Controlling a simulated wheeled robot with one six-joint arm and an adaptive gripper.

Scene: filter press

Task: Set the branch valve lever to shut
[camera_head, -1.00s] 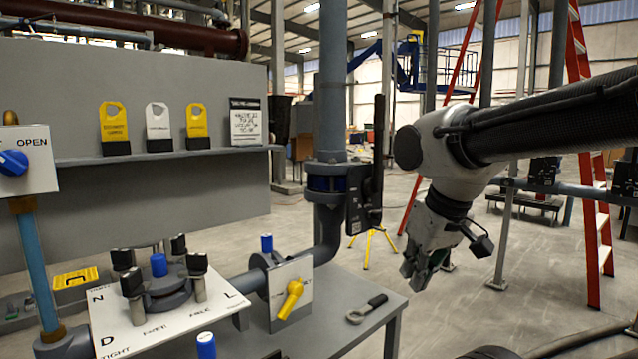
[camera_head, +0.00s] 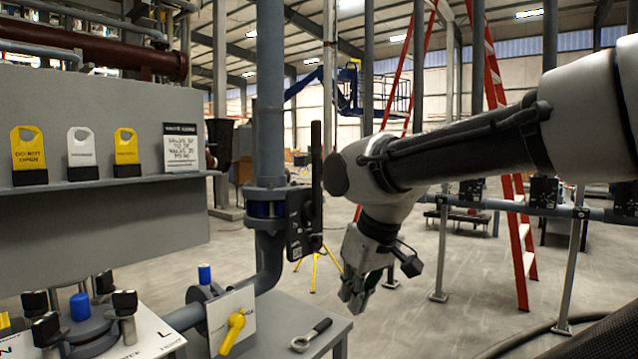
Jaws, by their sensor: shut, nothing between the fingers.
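A small yellow lever (camera_head: 232,331) sits on a white plate (camera_head: 245,301) on the low horizontal pipe, tilted with its upper end to the right. A tall black lever (camera_head: 316,180) stands upright beside the valve (camera_head: 268,210) on the vertical grey pipe. Neither shows a readable name, so I cannot tell from the picture which is the branch valve lever. My gripper (camera_head: 353,302) points down, shut and empty. In the picture it is right of both levers and touches neither. The lettering on the yellow lever's plate is partly hidden.
A grey bench (camera_head: 275,318) holds a ring-ended wrench (camera_head: 311,335). A clamped flange (camera_head: 88,325) with several black knobs is at lower left. Tags (camera_head: 82,147) and a sign (camera_head: 182,147) stand on a shelf. A red ladder (camera_head: 505,170) and rail are behind my arm.

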